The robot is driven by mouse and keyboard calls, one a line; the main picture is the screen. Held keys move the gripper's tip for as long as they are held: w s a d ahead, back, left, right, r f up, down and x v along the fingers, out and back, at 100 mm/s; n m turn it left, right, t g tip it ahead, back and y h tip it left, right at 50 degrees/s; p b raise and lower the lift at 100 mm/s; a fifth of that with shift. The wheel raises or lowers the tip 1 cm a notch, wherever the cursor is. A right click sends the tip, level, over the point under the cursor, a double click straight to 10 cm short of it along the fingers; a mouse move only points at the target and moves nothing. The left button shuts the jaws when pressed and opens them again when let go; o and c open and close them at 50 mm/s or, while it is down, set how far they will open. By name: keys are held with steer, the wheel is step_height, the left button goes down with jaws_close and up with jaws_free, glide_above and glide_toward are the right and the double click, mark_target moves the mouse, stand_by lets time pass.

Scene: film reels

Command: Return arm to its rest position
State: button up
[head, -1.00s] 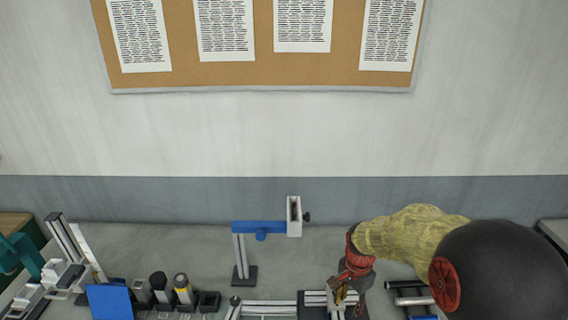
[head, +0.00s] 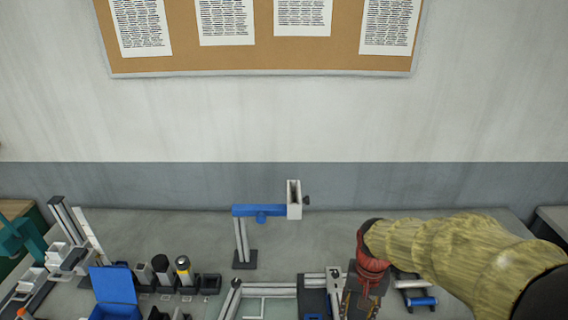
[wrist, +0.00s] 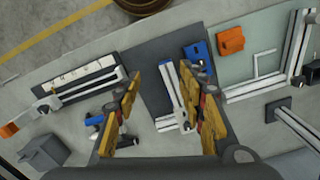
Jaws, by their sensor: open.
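My gripper (wrist: 168,100) is open and empty in the wrist view, its two yellow-padded fingers spread above the workbench. In the head view my arm comes in from the right, with a yellowish sleeve and a red wrist. My gripper (head: 360,300) points down there over the right part of the bench, its tips near the lower edge of the picture. Below and between the fingers in the wrist view lie a dark plate (wrist: 143,88) and a metal rail fixture (wrist: 170,85). I see nothing held.
A blue-armed stand (head: 246,235) rises at the middle of the bench. A blue open box (head: 115,288) and several dark holders with cylinders (head: 163,270) stand at left. A rack with a blue roller (head: 420,301) lies just right of my gripper. Bare bench (head: 320,235) shows at the back.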

steer(key=s+r+n+t+b, duration=0.3)
steer(key=s+r+t+b, duration=0.3)
steer(key=s, duration=0.6)
step_height(320, 180, up, 2)
steer(key=b, duration=0.3)
steer(key=shift+s+r+n, duration=0.25)
steer(key=shift+n, duration=0.05)
